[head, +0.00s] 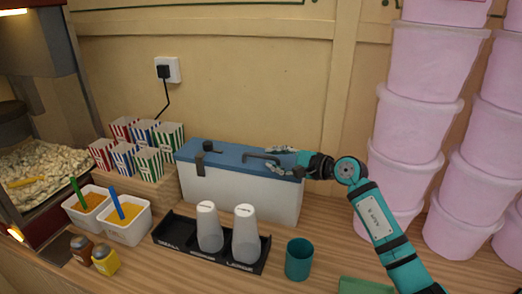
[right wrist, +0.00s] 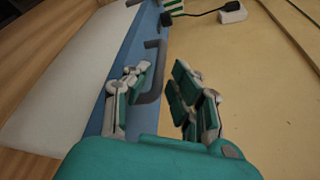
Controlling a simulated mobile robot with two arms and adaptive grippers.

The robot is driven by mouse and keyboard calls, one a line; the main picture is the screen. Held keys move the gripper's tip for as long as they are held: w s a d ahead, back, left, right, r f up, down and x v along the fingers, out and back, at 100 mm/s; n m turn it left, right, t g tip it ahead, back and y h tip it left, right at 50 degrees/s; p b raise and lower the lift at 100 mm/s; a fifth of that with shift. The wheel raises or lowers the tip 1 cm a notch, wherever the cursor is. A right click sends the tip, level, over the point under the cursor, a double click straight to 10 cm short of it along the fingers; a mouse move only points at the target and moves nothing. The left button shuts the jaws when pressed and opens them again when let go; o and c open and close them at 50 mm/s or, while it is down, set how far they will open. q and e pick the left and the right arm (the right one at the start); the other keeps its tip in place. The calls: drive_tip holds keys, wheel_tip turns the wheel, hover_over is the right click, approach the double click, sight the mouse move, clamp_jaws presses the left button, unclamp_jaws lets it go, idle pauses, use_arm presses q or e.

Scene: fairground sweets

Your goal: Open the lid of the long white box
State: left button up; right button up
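The long white box (head: 240,194) stands against the back wall with its blue lid (head: 232,153) closed. A dark grey bar handle (head: 262,156) sits on the lid, and a dark latch (head: 200,164) hangs at the front left. My right gripper (head: 278,160) is over the right part of the lid, at the handle's right end. In the right wrist view the right gripper (right wrist: 160,90) is open. The handle (right wrist: 154,72) shows between its fingers, closer to the left one; contact cannot be told. My left gripper is out of view.
Striped popcorn boxes (head: 148,162) and white sauce tubs (head: 127,225) are left. Stacked pink tubs (head: 408,125) stand right. A socket plug (head: 164,71) is on the wall.

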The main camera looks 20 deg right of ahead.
sight(265, 157)
drive_tip(key=p+x, duration=0.1)
drive_tip(key=x, duration=0.4)
drive_tip(key=shift+w+a+f, duration=0.1)
drive_tip(key=shift+w, duration=0.05)
clamp_jaws()
